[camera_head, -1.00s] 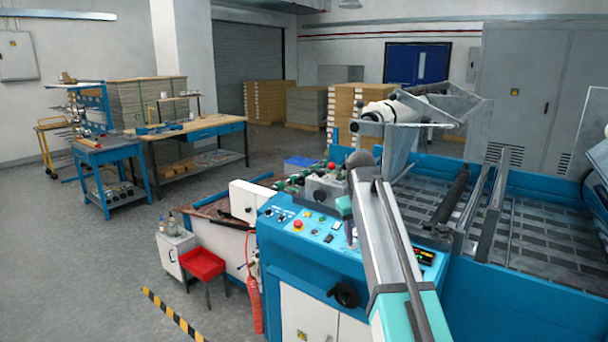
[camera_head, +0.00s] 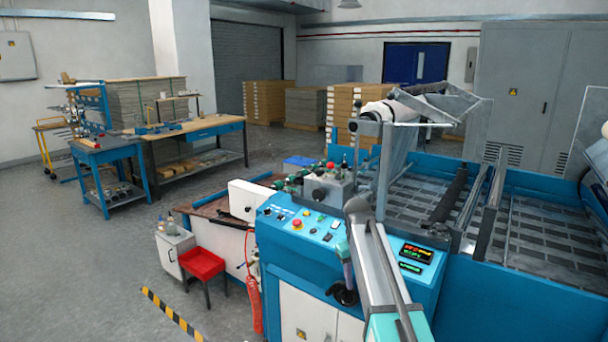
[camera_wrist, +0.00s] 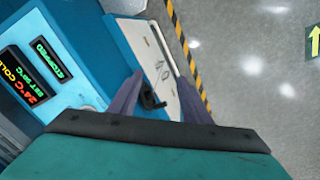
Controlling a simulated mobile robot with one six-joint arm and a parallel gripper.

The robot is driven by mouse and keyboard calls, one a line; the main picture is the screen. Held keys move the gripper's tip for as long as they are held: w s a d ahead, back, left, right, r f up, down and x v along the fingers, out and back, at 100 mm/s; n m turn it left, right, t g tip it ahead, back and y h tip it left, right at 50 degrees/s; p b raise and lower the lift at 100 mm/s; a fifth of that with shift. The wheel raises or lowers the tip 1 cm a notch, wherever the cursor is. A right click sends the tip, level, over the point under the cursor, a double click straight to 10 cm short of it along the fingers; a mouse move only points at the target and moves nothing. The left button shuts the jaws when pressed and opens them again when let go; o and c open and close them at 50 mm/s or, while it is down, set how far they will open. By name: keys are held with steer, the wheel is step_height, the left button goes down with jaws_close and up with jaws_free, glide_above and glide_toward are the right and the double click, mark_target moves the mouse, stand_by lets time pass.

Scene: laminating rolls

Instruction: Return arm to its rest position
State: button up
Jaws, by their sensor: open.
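My arm reaches up from the bottom of the head view, in front of the blue laminating machine (camera_head: 290,262). My gripper (camera_head: 346,278) hangs partly in view beside the arm, over the machine's front near the black handwheel. In the wrist view my gripper (camera_wrist: 158,82) shows two dark fingers spread apart with nothing held between them. The black handwheel (camera_wrist: 150,99) appears in the gap between the fingers; I cannot tell how far off it is.
The control panel (camera_head: 318,229) has buttons and a lit display (camera_head: 416,254); in the wrist view the display (camera_wrist: 30,75) reads cold and stopped. A red stool (camera_head: 201,262), a fire extinguisher (camera_head: 254,300) and a striped floor line (camera_head: 172,314) lie left. Floor further left is clear.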

steer(key=s+f+g, duration=0.2)
steer(key=s+f, duration=0.8)
steer(key=f, duration=0.5)
steer(key=s+f+g, duration=0.3)
steer(key=s+f, duration=0.6)
steer(key=f, duration=0.7)
steer(key=s+f+m, duration=0.1)
steer(key=s+f, duration=0.4)
steer(key=s, duration=0.5)
steer(key=s+f+m+g, duration=0.1)
steer(key=s+f, duration=0.4)
steer(key=s, duration=0.5)
steer(key=s+f+m+y, duration=0.1)
steer(key=s+f, duration=0.4)
steer(key=s, duration=0.6)
steer(key=shift+f+m+g, duration=0.15)
steer(key=shift+m+g, duration=0.25)
steer(key=shift+m, duration=0.1)
